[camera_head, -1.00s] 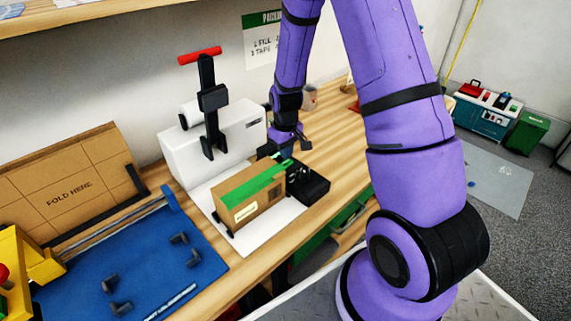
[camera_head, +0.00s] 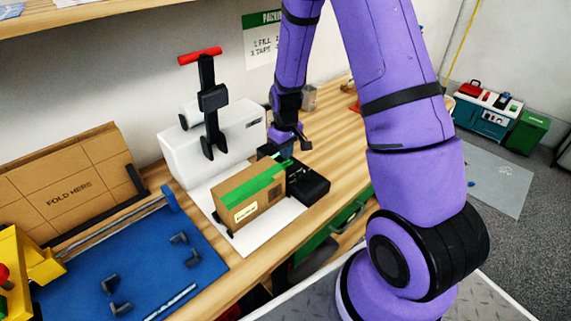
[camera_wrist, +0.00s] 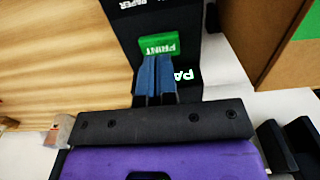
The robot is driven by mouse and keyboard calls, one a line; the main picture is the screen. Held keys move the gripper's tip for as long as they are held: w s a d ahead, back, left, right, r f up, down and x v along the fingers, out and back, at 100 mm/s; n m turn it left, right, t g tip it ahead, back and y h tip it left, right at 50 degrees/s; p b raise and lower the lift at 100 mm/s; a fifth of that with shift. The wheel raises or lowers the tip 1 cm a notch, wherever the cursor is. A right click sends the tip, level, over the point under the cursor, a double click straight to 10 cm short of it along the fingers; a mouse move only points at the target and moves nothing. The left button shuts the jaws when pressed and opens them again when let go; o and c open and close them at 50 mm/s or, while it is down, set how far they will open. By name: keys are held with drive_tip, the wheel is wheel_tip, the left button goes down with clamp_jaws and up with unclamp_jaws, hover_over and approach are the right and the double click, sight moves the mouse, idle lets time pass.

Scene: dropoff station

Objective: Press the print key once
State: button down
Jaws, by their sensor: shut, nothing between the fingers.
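The green print key (camera_wrist: 159,45), lettered PRINT, sits on a black printer unit (camera_wrist: 187,30), seen in the wrist view. In the head view the printer (camera_head: 312,188) stands on the bench beside the cardboard box, and the key is mostly hidden behind my gripper. My gripper (camera_wrist: 156,60) is shut and empty, its two blue fingers together. The fingertips overlap the key's lower edge in the wrist view; I cannot tell whether they touch it. In the head view my gripper (camera_head: 284,155) is low over the printer's far end.
A cardboard box (camera_head: 262,203) with green tape stands close left of the printer. A white machine with a red-handled lever (camera_head: 208,95) is behind it. A blue mat (camera_head: 145,265) with dark parts lies at left. The bench beyond is mostly clear.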

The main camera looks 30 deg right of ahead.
sight(286, 162)
drive_tip(key=shift+f, duration=1.3)
idle(1.1)
drive_tip(key=shift+r, duration=3.5)
